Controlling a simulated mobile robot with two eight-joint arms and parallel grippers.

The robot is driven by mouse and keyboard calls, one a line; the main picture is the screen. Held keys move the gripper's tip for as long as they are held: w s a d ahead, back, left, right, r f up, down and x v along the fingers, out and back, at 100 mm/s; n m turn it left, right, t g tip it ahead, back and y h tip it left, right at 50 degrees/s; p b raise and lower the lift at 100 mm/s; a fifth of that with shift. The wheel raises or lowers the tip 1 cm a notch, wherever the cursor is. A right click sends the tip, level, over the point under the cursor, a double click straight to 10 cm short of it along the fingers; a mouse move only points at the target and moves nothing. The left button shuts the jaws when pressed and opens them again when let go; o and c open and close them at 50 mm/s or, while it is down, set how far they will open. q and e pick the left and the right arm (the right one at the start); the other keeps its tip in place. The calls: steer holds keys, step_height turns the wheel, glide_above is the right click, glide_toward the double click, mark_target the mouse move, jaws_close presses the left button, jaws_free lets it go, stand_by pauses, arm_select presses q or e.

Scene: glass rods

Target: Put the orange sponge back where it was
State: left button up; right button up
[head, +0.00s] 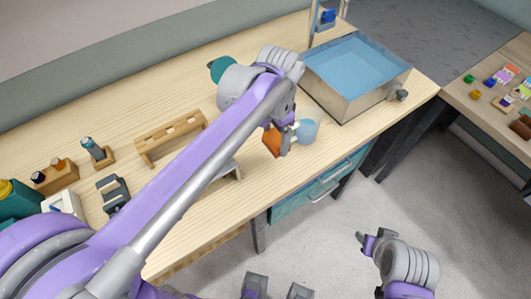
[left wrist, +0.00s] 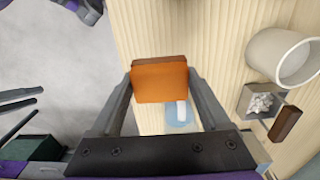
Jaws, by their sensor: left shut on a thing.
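The orange sponge (head: 272,142) is held between the fingers of my left gripper (head: 285,132), over the front part of the wooden table. In the left wrist view the sponge (left wrist: 160,84) fills the gap between the two fingertips, its brown edge along the top. My left gripper (left wrist: 160,78) is shut on it. How high the sponge is above the tabletop is hard to tell. My right gripper (head: 370,242) is at the lower right over the floor, apart from the table; its finger opening is too small to judge.
A blue cup (head: 306,131) stands just right of the sponge. A clear-walled tub (head: 345,103) with a blue inside is at the table's right end. A wooden rack (head: 172,137) stands to the left.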

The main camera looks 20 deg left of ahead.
arm_select(q)
steer(key=shift+w+a+f, duration=0.1)
steer(key=shift+f, duration=0.1)
glide_above(274, 165)
step_height(274, 165, down, 5)
steer(key=shift+f, duration=0.15)
steer(key=shift+f+b, duration=0.45)
steer(key=shift+f, duration=1.7)
steer(key=shift+f, duration=0.15)
steer(key=o, duration=1.3)
steer(key=shift+r, duration=0.45)
step_height(274, 165, up, 12)
steer(key=shift+f+p, duration=0.25)
steer(key=shift+p, duration=0.35)
